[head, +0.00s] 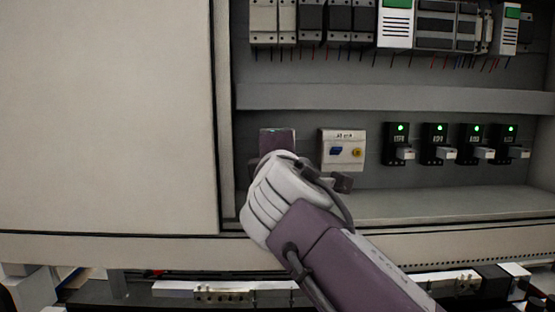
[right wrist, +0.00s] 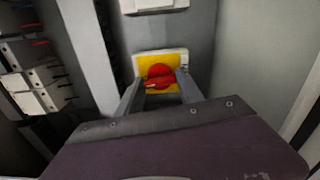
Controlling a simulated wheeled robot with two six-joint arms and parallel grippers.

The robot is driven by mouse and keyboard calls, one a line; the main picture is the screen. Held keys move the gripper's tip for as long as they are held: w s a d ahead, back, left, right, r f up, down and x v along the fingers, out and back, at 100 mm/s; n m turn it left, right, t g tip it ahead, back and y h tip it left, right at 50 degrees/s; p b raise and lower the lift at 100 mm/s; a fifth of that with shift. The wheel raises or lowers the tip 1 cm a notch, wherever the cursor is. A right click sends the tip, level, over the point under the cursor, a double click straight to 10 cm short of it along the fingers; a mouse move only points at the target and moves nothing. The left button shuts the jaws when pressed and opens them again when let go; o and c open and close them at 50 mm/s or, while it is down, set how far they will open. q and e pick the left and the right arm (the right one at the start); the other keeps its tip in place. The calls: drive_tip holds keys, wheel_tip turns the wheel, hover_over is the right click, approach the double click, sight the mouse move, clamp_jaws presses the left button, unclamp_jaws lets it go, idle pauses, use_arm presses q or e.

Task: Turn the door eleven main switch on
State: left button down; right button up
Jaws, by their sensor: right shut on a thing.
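The main switch (right wrist: 159,72) is a red rotary handle on a yellow plate (right wrist: 177,58), seen in the right wrist view. My right gripper (right wrist: 160,84) has one finger on each side of the red handle and is shut on it. The handle lies roughly crosswise in that view, between the fingertips. In the head view my right arm comes in from the lower right, and my wrist and gripper body hide the switch. My left gripper is not in view.
A white box with a blue and a yellow button (head: 343,150) sits just right of my wrist. Further right are several black breakers (head: 396,142) with green lights. A large beige panel (head: 107,120) is at left. A grey rail (head: 390,97) runs above.

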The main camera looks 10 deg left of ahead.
drive_tip(key=shift+m, duration=0.7)
drive_tip(key=o, duration=1.4)
drive_tip(key=b+v, duration=0.4)
drive_tip(key=v, duration=0.5)
drive_tip(key=shift+s+b, duration=0.1)
drive_tip(key=shift+b, duration=0.25)
